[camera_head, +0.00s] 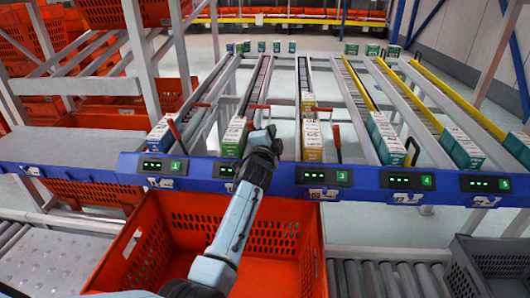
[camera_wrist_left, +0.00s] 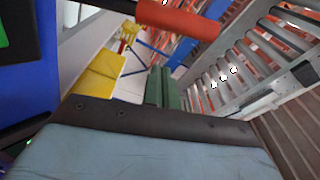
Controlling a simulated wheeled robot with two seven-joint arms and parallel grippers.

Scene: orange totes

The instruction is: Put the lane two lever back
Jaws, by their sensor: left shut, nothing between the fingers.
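My left gripper (camera_head: 268,133) is over the blue front rail at lane two, and its arm hides part of that lane's display. It is shut and empty. A red bar (camera_head: 259,106) shows just behind it at lane two; whether this is the lever's handle is unclear from the head view. In the left wrist view a red cylindrical handle (camera_wrist_left: 180,25) is close beyond the dark gripper edge (camera_wrist_left: 155,120), apart from it as far as I can see. The fingertips are not clear there. My right gripper is not in view.
A red lever (camera_head: 173,130) stands at lane one and another red lever (camera_head: 336,143) at lane three. An orange tote (camera_head: 150,240) sits below; a grey crate (camera_head: 490,265) is right.

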